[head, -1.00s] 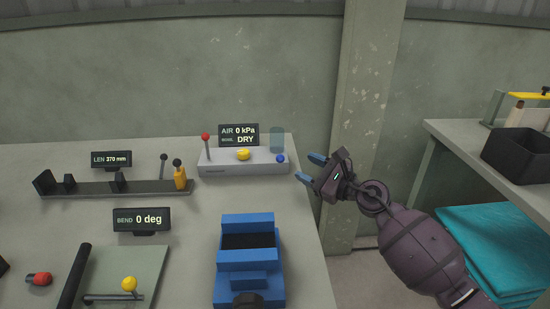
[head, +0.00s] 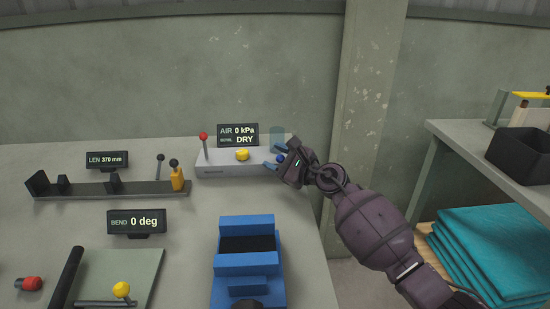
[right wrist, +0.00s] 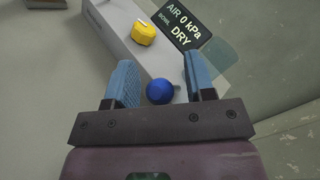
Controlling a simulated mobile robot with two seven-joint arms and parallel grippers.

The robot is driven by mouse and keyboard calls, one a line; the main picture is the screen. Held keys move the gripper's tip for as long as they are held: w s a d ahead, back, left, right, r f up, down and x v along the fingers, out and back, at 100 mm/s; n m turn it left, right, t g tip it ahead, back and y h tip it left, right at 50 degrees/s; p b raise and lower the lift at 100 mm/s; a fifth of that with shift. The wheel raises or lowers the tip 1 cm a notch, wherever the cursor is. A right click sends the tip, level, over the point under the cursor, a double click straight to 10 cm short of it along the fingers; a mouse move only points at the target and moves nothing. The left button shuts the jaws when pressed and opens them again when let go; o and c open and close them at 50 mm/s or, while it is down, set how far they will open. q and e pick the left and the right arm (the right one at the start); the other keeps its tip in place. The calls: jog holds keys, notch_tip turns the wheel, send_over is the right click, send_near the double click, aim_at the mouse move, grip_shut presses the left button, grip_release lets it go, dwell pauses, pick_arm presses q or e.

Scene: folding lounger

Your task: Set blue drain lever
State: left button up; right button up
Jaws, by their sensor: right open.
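The blue drain lever's round knob (head: 280,158) sits at the right end of the grey air unit (head: 215,170). In the right wrist view the blue knob (right wrist: 160,91) lies between the two blue fingers of my right gripper (right wrist: 160,84). The fingers stand apart, with a gap on each side of the knob. In the head view my right gripper (head: 271,157) is at the right end of the unit. The unit's display (head: 238,135) reads AIR 0 kPa and DRY. My left gripper is not in view.
A yellow knob (head: 242,155) and a red-topped lever (head: 204,142) are on the same unit. A translucent bowl (head: 277,137) stands behind the blue knob. A blue vise-like block (head: 246,287) is nearer on the bench. A concrete pillar (head: 365,80) rises to the right.

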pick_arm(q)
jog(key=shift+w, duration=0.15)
pick_arm(e)
jog(key=shift+w+a+r, duration=0.1)
jog(key=shift+w+a, duration=0.05)
jog(key=c, duration=0.9)
grip_shut()
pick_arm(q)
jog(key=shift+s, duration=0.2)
